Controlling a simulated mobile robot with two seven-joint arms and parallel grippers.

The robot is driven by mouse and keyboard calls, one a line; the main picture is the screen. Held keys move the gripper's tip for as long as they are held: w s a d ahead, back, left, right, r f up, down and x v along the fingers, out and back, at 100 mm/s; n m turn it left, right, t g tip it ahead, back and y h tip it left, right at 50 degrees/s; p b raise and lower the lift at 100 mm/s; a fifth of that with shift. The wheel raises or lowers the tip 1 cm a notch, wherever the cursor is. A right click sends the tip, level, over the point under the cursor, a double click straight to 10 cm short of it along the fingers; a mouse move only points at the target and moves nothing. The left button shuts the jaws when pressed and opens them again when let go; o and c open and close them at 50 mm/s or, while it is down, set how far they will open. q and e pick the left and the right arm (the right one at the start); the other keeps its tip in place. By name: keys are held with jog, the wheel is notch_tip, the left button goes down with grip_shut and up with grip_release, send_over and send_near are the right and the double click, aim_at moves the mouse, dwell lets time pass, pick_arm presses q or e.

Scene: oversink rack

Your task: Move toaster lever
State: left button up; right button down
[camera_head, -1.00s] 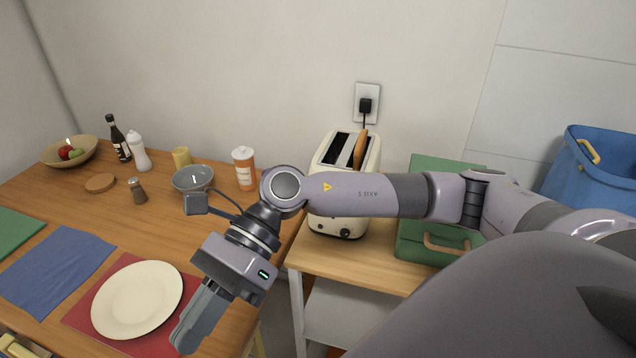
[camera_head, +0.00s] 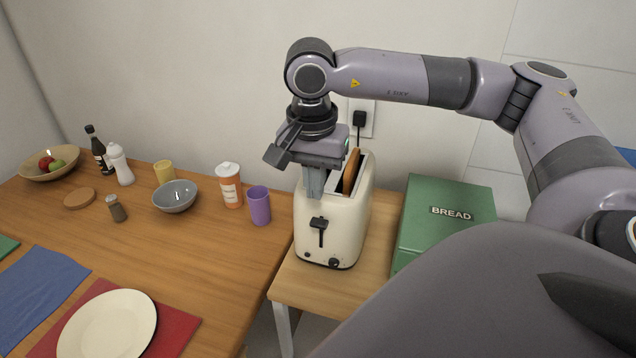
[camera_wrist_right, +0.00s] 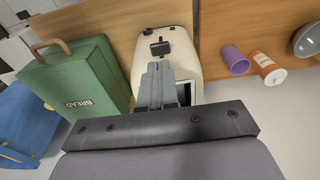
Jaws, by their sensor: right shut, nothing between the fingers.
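The cream toaster (camera_head: 348,229) stands on the small wooden side table, with a slice of bread (camera_head: 351,171) sticking up from a slot. Its black lever (camera_head: 319,226) is on the front face, high in its vertical track. My right gripper (camera_head: 315,194) is shut and empty, pointing down at the toaster's front top edge, just above the lever. In the right wrist view, the shut fingers (camera_wrist_right: 158,68) point toward the lever (camera_wrist_right: 159,48), with a small gap in the picture; I cannot tell whether they touch the toaster. My left gripper is not in view.
A green bread box (camera_head: 440,222) stands right of the toaster. A purple cup (camera_head: 259,205) and an orange-and-white bottle (camera_head: 229,186) stand on the table to the left. A wall outlet with a black plug (camera_head: 359,119) is behind the toaster.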

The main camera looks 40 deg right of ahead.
aim_at(318, 223)
jog(key=shift+d+r, duration=0.1)
jog(key=shift+d, duration=0.1)
jog(key=shift+w+d+f+b, duration=0.15)
jog(key=shift+f+b, duration=1)
jog(key=shift+f, duration=0.6)
jog(key=shift+d+f+b, duration=0.15)
jog(key=shift+f+b, duration=1)
jog(key=shift+f, duration=0.6)
